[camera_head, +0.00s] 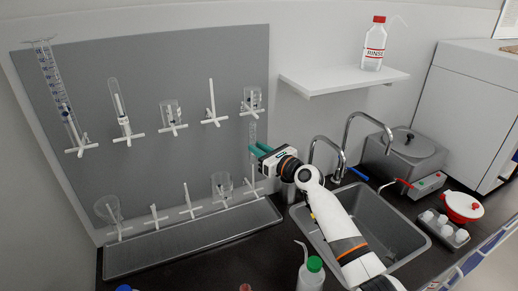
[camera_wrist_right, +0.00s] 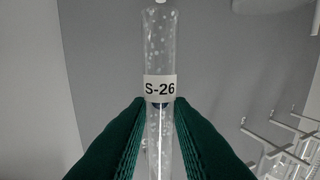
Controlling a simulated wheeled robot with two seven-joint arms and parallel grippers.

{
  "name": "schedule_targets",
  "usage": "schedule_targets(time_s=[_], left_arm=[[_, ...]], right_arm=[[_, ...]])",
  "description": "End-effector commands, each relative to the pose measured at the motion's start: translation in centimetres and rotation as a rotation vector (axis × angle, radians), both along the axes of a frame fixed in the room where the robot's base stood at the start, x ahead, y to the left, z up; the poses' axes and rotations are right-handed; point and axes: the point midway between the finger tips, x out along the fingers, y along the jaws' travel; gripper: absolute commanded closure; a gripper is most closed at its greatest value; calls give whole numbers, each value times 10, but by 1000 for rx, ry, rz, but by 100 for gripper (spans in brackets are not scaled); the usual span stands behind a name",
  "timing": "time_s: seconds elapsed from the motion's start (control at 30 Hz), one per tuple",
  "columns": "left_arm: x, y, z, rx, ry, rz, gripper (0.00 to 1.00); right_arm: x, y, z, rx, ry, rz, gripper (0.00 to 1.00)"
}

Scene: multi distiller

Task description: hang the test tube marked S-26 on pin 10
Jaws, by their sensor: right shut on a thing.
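The test tube (camera_wrist_right: 160,50) has a white label reading S-26 in the right wrist view. My right gripper (camera_wrist_right: 160,135) is shut on it just below the label, and the tube stands upright with droplets on its glass. A thin pale line shows inside its lower part; I cannot tell whether this is a peg. In the head view the tube (camera_head: 253,131) is in front of the grey pegboard (camera_head: 190,70), with my right gripper (camera_head: 258,151) at its side. The lower right pin (camera_head: 253,190) is directly below the tube. No pin numbers are readable. My left gripper is out of view.
The upper pins hold glassware, including a graduated cylinder (camera_head: 52,85) and a test tube (camera_head: 118,100). A funnel (camera_head: 108,210) and a beaker (camera_head: 221,184) hang on the lower row. A drip tray (camera_head: 190,245), sink (camera_head: 400,232) and taps (camera_head: 352,125) are nearby.

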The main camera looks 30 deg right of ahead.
Motion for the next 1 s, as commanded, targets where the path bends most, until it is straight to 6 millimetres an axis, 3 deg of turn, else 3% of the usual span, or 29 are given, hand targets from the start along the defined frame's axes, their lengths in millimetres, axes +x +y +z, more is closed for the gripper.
schedule_targets(time_s=[1.0], left_arm=[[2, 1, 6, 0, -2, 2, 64]], right_arm=[[0, 0, 0, 1, 0, 0, 100]])
